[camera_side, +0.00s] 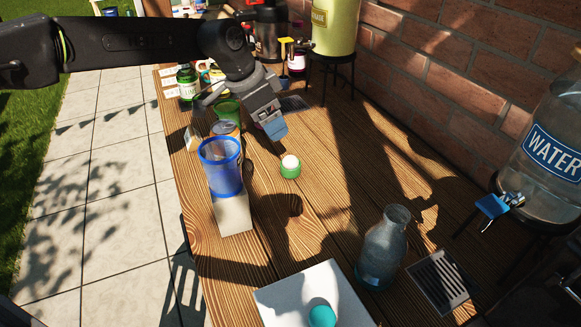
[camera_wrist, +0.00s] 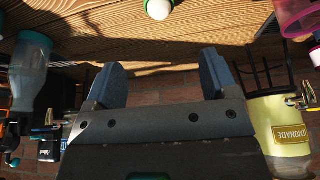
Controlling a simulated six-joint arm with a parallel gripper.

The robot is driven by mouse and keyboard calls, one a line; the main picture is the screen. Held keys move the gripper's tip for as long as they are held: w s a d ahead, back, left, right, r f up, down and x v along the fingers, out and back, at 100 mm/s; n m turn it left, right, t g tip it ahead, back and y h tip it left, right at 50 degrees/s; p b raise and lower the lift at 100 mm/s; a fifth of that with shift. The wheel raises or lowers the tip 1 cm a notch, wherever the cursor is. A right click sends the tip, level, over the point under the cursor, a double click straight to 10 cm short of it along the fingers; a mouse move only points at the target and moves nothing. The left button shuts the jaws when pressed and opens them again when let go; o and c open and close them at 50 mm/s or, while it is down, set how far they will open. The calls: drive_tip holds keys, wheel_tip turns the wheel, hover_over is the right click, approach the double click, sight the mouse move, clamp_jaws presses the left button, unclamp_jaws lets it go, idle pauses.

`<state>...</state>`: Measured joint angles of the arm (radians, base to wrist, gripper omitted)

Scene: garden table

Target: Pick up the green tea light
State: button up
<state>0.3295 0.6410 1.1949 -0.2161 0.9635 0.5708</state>
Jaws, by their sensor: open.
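The green tea light (camera_side: 290,168) stands upright on the wooden table, a small green cup with a white top. In the wrist view the tea light (camera_wrist: 159,8) shows at the top edge, partly cut off, beyond the fingertips. My gripper (camera_side: 275,129) is above the table, behind the tea light and a little to its left in the side view. In the wrist view my gripper (camera_wrist: 166,75) has its two fingers wide apart with nothing between them. It does not touch the tea light.
A blue cup (camera_side: 221,167) on a pale block (camera_side: 232,213) stands left of the tea light. A glass carafe (camera_side: 384,247), a white board (camera_side: 300,290) with a teal ball (camera_side: 321,316), and a water dispenser (camera_side: 548,150) are nearer. Bare wood surrounds the tea light.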

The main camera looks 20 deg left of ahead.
sight(288, 158)
drive_tip(key=x, duration=0.8)
drive_tip(key=shift+f, duration=0.3)
drive_tip(key=shift+x, duration=2.55)
drive_tip(key=shift+s+a+f, duration=0.15)
drive_tip(key=shift+s+a, duration=0.05)
drive_tip(key=shift+c, duration=0.3)
drive_tip(key=c, duration=0.9)
